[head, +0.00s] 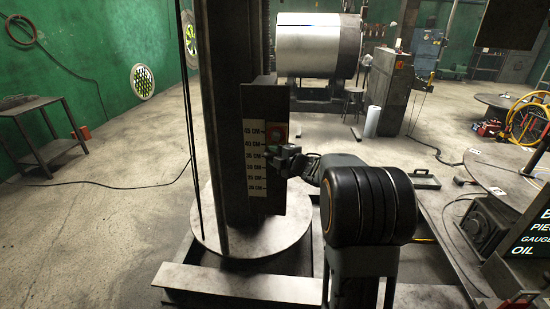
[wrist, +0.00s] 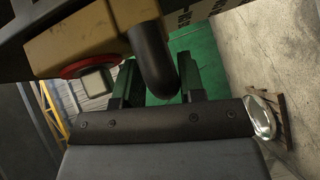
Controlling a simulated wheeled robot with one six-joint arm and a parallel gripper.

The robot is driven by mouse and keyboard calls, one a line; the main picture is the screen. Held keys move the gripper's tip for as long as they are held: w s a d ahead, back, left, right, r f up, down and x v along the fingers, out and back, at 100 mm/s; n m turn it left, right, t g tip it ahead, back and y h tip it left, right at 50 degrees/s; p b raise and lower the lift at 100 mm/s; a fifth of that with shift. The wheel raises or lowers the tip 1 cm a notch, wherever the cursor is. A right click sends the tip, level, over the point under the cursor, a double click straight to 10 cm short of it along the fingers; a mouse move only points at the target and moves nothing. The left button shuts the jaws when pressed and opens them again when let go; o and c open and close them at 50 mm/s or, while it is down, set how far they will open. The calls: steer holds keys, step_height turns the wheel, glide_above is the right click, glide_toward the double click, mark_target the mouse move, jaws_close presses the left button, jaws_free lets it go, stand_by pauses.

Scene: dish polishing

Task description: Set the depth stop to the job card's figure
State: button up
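A pale scale strip (head: 256,157) with small cm marks runs down a dark upright plate (head: 268,100) on the column. In the wrist view, a tan block (wrist: 75,40) carries a red ring (wrist: 90,66) around a pale square. A dark rounded handle (wrist: 150,60) sticks out from it between my two fingers (wrist: 160,88). The fingers are apart, with green showing between them; contact with the handle is unclear. No pointer reading is legible.
A dark board (head: 530,235) with pale lettering, including "GAUGE" and "OIL", is cut off at the right edge. A round base plate (head: 225,238) lies under the column. A side table (head: 30,150) stands left. Open concrete floor (head: 120,220) lies at left.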

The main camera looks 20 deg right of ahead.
steer(key=shift+s+d, duration=0.1)
steer(key=shift+s, duration=0.15)
steer(key=b+v, duration=0.2)
steer(key=v, duration=1.1)
steer(key=shift+s, duration=0.1)
